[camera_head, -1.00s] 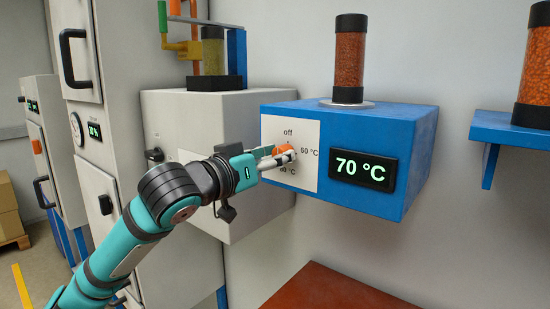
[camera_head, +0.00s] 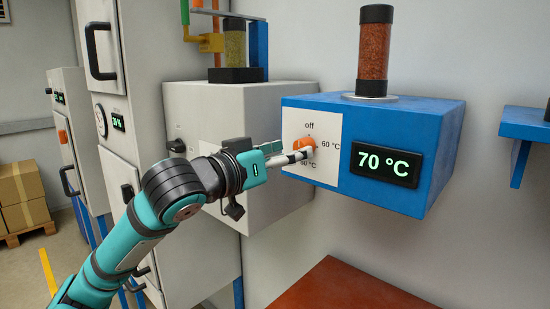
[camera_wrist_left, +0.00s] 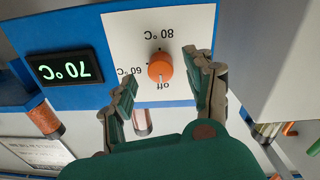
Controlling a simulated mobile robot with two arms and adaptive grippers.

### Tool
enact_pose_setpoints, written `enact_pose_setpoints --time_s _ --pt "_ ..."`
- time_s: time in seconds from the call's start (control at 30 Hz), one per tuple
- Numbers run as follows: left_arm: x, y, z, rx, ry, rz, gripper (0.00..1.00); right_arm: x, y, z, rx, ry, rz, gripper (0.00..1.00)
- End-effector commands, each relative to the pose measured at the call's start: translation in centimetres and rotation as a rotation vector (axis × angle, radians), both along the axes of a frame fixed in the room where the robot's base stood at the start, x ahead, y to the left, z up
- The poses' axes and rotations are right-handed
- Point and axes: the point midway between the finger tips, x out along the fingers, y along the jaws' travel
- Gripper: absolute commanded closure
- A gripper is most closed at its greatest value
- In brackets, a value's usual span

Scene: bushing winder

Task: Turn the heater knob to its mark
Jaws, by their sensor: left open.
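The orange heater knob (camera_head: 303,144) sits on a white dial plate (camera_head: 327,172) on the front of the blue heater (camera_head: 420,203). The plate reads off at the top, 60 °C at the right and 80 °C below. The display (camera_head: 388,164) reads 70 °C. My left gripper (camera_head: 302,156) is open in front of the knob and partly covers the 80 °C label. In the left wrist view, upside down, the knob (camera_wrist_left: 160,68) appears between the spread fingers (camera_wrist_left: 168,72), with visible gaps on both sides.
A jar of orange granules (camera_head: 374,50) stands on the heater. A grey box (camera_head: 200,110) is close behind my left gripper. A blue shelf (camera_head: 525,125) is on the right wall. A reddish surface (camera_head: 335,285) lies below, with free room between it and the heater.

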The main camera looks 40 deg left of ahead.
Motion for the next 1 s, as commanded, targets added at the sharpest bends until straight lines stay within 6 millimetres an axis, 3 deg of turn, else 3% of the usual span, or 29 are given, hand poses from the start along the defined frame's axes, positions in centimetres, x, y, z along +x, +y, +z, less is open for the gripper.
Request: enact_pose_setpoints --time_s 0.2,0.4,1.0 --pt "-2.9 0.3 -0.1 -0.001 0.001 0.0 0.46 0.0 0.1 0.0 0.001 0.0 0.0 0.6" --pt "-4.4 0.5 -0.1 -0.001 0.001 0.001 0.46 0.0 0.1 0.0 0.001 0.0 -0.001 0.6" --pt "-4.7 0.5 0.0 0.0 0.001 0.001 0.46 0.0 0.1 0.0 0.001 0.0 -0.001 0.6"
